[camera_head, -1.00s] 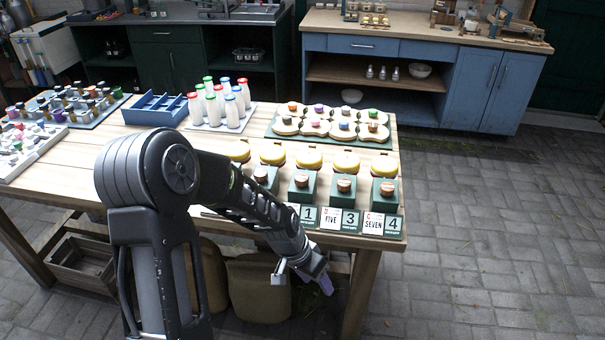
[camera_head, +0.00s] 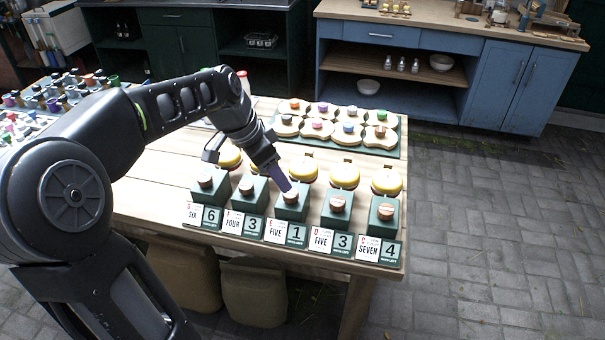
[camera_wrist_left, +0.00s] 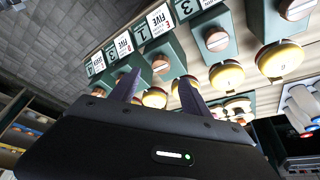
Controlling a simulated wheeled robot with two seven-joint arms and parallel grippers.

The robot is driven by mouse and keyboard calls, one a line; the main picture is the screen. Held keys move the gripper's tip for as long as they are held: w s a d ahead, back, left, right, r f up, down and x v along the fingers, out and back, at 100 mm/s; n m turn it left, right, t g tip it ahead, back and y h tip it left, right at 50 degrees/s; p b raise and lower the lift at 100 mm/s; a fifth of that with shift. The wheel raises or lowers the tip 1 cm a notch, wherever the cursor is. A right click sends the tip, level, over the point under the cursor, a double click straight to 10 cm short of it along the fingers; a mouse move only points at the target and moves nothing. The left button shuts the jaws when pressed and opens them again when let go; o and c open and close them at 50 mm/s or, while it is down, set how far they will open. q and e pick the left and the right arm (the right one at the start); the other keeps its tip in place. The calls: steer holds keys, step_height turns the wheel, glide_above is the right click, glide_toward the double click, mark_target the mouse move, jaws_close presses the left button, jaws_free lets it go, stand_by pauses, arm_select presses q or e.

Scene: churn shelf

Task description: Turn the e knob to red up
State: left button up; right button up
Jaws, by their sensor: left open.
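The e knob (camera_head: 291,198) is a round wooden knob on a green box, behind a card reading "FIVE" and a tile reading 1. It also shows in the left wrist view (camera_wrist_left: 161,66). My left gripper (camera_head: 283,184) reaches it from the upper left, its purple-grey fingers at the knob in the head view. In the left wrist view the fingers (camera_wrist_left: 159,92) are spread, with the e knob seen in the gap between them. I cannot tell whether they touch it. The knob's markings are partly hidden and too small to read. My right gripper is not in view.
Similar knobs stand to either side: the f knob (camera_head: 246,188) to the left and the d knob (camera_head: 337,205) to the right. Yellow round pieces (camera_head: 303,168) line up behind. A green mat (camera_head: 392,149) holds wooden pieces farther back. Paved floor is clear at right.

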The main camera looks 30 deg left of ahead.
mark_target(290, 192)
arm_select(q)
steer(key=shift+w+p+x, duration=0.1)
steer(key=shift+p+x, duration=0.2)
steer(key=shift+x, duration=1.65)
steer(key=shift+w+p+x, duration=0.15)
steer(key=shift+p+x, duration=0.15)
steer(key=shift+x, duration=1.6)
steer(key=shift+c, duration=0.3)
steer(key=shift+r, duration=0.1)
jaws_close()
